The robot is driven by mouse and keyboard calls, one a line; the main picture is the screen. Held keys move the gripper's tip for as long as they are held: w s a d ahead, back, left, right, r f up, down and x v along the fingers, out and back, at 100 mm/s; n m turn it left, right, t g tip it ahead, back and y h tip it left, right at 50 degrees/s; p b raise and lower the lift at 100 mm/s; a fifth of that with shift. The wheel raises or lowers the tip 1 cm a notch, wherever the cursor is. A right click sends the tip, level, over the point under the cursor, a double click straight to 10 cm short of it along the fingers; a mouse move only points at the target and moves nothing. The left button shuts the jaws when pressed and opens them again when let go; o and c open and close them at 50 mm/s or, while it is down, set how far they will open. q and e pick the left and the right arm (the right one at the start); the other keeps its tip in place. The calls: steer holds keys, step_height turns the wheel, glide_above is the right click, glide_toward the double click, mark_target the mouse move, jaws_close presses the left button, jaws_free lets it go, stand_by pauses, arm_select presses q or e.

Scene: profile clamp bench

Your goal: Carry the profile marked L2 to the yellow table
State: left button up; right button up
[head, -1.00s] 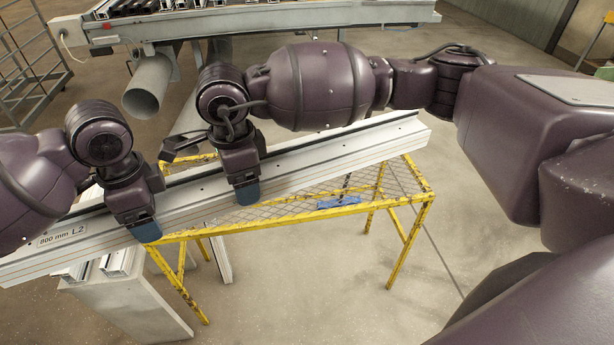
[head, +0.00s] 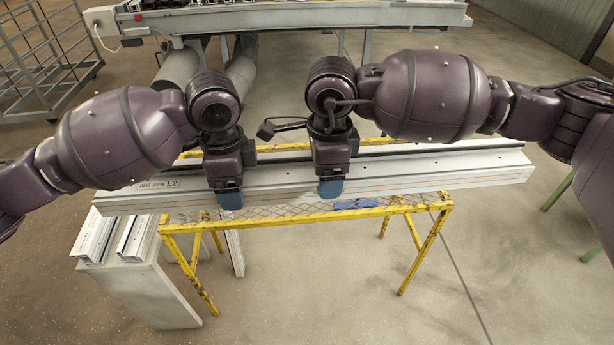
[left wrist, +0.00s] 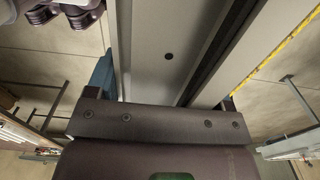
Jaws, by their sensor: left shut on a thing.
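The profile marked L2 (head: 270,185) is a long pale aluminium bar with its label near its left end. It lies nearly level across the head view, above or on the yellow table (head: 310,218); I cannot tell whether they touch. My left gripper (head: 229,198) is shut on it left of the middle. My right gripper (head: 331,187) has its blue finger against the front face near the middle; its far finger is hidden. In the left wrist view the profile (left wrist: 165,55) runs away from the left gripper (left wrist: 165,100).
A grey stand (head: 145,285) with short profiles lies at the lower left. A grey machine bench (head: 300,18) stands behind, and a wire cart (head: 40,65) at the left. A blue item (head: 355,204) is on the table mesh. Floor at the lower right is clear.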

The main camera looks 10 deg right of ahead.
arm_select(q)
steer(key=shift+f, duration=0.1)
arm_select(e)
steer(key=shift+a, duration=0.1)
